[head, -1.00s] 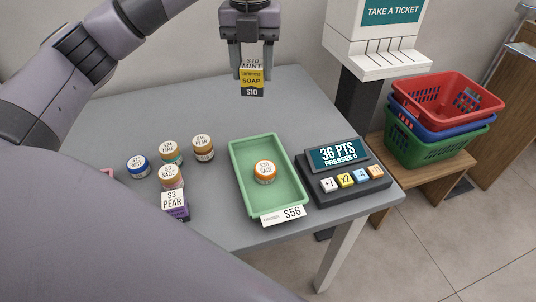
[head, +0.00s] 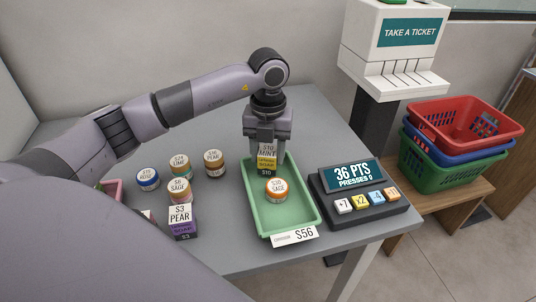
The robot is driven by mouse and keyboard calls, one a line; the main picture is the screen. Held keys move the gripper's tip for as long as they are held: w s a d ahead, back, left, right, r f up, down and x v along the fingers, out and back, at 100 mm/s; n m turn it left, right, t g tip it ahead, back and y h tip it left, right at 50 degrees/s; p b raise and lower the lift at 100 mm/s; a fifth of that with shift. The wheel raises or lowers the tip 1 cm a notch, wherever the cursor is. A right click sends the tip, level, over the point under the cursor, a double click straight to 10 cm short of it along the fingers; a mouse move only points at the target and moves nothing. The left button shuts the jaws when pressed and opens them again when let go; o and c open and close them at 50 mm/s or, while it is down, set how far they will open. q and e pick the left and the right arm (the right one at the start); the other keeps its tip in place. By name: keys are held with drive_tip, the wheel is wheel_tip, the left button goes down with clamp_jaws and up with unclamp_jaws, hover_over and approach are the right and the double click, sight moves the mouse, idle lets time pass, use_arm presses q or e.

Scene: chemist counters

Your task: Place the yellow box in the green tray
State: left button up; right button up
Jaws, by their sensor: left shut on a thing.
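The yellow box (head: 266,162), with a white top reading S10 MINT and a dark lower band, is held upright by my left gripper (head: 267,148). The gripper points down and is shut on it. The box is over the far end of the green tray (head: 311,213); whether it touches the tray floor I cannot tell. An orange-rimmed jar labelled S30 SAGE (head: 276,189) sits in the tray, just in front of the box. My right gripper is not in view.
Several jars, among them a blue one (head: 148,179), and a purple S3 PEAR box (head: 182,222) stand left of the tray. A dark keypad display (head: 360,197) stands close to its right. A ticket machine (head: 392,50) and stacked baskets (head: 455,150) are farther right.

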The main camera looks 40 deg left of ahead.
sight(268, 151)
use_arm(q)
drive_tip(key=shift+f, duration=0.55)
drive_tip(key=shift+f, duration=0.15)
drive_tip(key=o, duration=1.1)
drive_tip(key=shift+r, duration=0.3)
wheel_tip(268, 151, up, 12)
drive_tip(key=shift+f, duration=0.15)
